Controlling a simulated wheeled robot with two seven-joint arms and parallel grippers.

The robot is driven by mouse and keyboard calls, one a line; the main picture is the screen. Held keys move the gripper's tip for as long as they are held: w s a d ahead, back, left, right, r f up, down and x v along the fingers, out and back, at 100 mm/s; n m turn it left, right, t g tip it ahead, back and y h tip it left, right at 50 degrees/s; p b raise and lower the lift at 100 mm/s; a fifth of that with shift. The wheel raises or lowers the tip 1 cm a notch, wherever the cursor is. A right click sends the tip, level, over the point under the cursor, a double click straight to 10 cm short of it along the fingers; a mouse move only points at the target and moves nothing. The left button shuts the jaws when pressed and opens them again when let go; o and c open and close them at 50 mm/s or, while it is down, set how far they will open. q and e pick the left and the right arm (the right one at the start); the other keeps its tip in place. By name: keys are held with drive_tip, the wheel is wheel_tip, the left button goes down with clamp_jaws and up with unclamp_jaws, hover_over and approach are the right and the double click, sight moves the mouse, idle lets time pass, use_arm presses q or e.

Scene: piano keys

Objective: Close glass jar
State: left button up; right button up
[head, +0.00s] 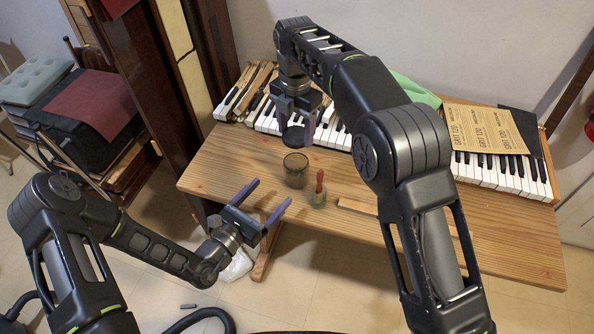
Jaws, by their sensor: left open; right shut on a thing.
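A see-through brownish glass jar (296,170) stands upright on the wooden table, with its top uncovered. My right gripper (293,125) is above and just behind the jar, pointing down, shut on a dark round lid (292,136). The lid is held above the jar's rim and apart from it. My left gripper (268,200) is at the table's front edge, in front of and to the left of the jar. Its two fingers are spread, with nothing between them.
A small glass holding a red-handled tool (319,190) stands right of the jar. Piano keys (500,172) run along the back of the wooden table (230,160). Sandpaper sheets (485,128) lie on the keys. My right arm hides part of the table.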

sight(287, 174)
use_arm(q)
drive_tip(key=x, duration=1.1)
drive_tip(key=shift+w+d, duration=0.25)
drive_tip(key=shift+w, duration=0.1)
clamp_jaws()
idle(0.6)
